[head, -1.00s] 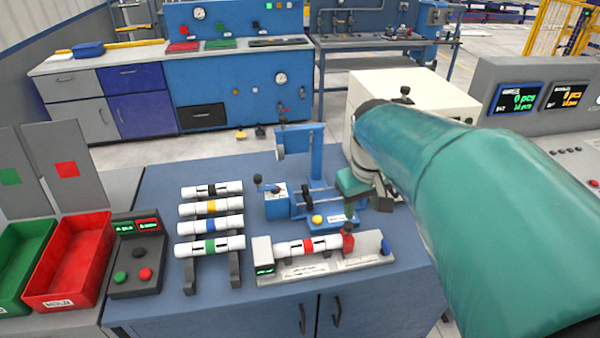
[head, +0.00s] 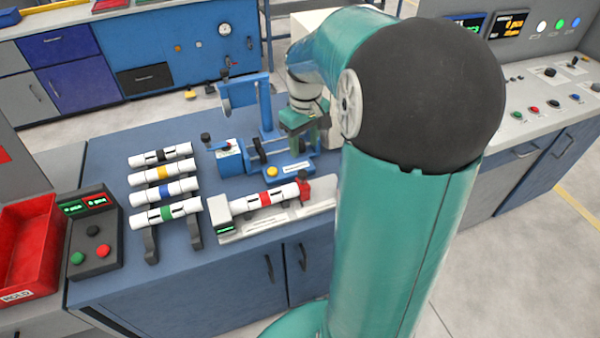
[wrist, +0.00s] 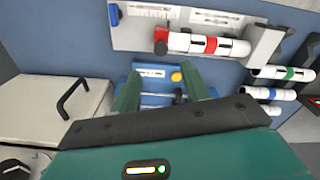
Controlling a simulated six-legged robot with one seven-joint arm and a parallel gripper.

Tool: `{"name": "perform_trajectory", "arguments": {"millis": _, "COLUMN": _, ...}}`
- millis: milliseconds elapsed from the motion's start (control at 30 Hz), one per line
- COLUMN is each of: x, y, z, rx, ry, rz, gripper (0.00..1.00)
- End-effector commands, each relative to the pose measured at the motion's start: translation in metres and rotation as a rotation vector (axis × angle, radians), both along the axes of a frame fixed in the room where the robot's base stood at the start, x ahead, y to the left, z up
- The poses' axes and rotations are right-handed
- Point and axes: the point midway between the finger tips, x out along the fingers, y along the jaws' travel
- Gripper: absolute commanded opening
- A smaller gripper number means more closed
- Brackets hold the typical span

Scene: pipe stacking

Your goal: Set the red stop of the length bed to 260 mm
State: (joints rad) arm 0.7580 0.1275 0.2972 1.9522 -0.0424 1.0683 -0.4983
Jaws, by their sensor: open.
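The length bed (head: 252,228) is a light grey rail at the bench's front edge. Its red stop (head: 305,187) stands at the right end of a white pipe with a red band (head: 262,199) lying on the bed. I cannot read a length. In the wrist view the red stop (wrist: 161,40) is at the pipe's left end, beyond my fingertips. My gripper (wrist: 163,88) is open and empty, over the blue fixture and apart from the stop. In the head view my gripper (head: 308,128) is behind the bed, and my arm hides the bed's right end.
A blue fixture (head: 230,160) with a yellow button (head: 272,171) stands behind the bed. A rack (head: 150,240) of banded white pipes is to the left. A button box (head: 95,235) and red bin (head: 28,240) stand further left. A control console (head: 540,110) is at right.

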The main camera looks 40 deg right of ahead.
Motion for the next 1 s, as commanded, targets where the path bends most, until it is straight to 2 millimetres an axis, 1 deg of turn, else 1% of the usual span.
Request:
{"name": "perform_trajectory", "arguments": {"millis": 33, "x": -0.001, "y": 0.000, "z": -0.009, "rx": 0.003, "ry": 0.003, "rz": 0.000, "gripper": 0.46}}
{"name": "perform_trajectory", "arguments": {"millis": 400, "x": 0.000, "y": 0.001, "z": -0.082, "rx": 0.003, "ry": 0.003, "rz": 0.003, "gripper": 0.46}}
{"name": "perform_trajectory", "arguments": {"millis": 533, "x": 0.001, "y": 0.001, "z": -0.103, "rx": 0.002, "ry": 0.003, "rz": 0.003, "gripper": 0.46}}
{"name": "perform_trajectory", "arguments": {"millis": 700, "x": 0.002, "y": 0.001, "z": -0.118, "rx": 0.001, "ry": 0.001, "rz": 0.004, "gripper": 0.46}}
{"name": "perform_trajectory", "arguments": {"millis": 1000, "x": 0.003, "y": 0.001, "z": -0.120, "rx": -0.001, "ry": -0.001, "rz": 0.004, "gripper": 0.46}}
